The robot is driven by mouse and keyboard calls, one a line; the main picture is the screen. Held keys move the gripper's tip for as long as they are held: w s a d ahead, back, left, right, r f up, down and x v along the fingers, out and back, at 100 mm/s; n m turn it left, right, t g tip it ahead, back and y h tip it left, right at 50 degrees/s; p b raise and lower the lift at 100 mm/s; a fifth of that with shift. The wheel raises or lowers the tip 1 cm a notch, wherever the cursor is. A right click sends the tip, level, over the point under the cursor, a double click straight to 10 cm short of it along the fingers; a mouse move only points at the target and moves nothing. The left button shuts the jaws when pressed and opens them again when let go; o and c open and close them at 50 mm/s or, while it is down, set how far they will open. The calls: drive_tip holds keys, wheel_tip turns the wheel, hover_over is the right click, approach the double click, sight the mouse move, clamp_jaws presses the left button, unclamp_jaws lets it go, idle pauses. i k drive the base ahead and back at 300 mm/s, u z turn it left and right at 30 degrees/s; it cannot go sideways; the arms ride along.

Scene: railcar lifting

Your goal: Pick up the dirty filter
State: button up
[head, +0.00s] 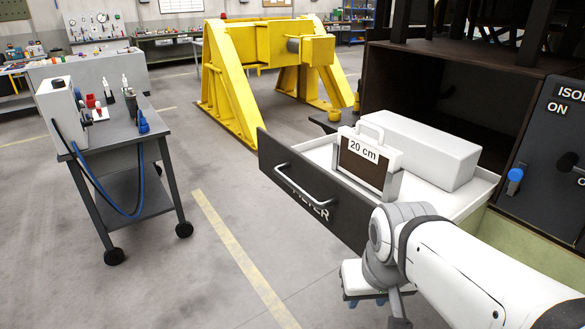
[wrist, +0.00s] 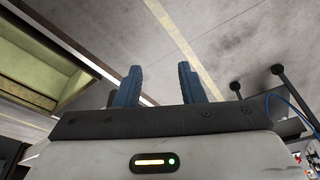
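The dirty filter (head: 362,172) stands upright in the open drawer (head: 316,195). It has a dark brown face, a light frame, a handle on top and a "20 cm" label. A grey bracket holds it at its lower sides. My gripper (head: 366,302) is outside the drawer, below and in front of its front panel, pointing down and apart from the filter. In the wrist view my gripper (wrist: 158,86) has its two blue fingers spread with nothing between them. The filter is not visible in the wrist view.
A white box (head: 420,150) fills the back of the drawer beside the filter. The drawer handle (head: 303,190) juts out in front. A control panel (head: 555,150) is at right. A grey cart (head: 110,150) stands at left, with open floor between. A yellow lifting frame (head: 265,70) stands behind.

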sight(367, 160)
drive_tip(key=k, duration=1.3)
drive_tip(key=z, duration=0.55)
drive_tip(key=i, duration=1.7)
drive_tip(key=z, duration=0.05)
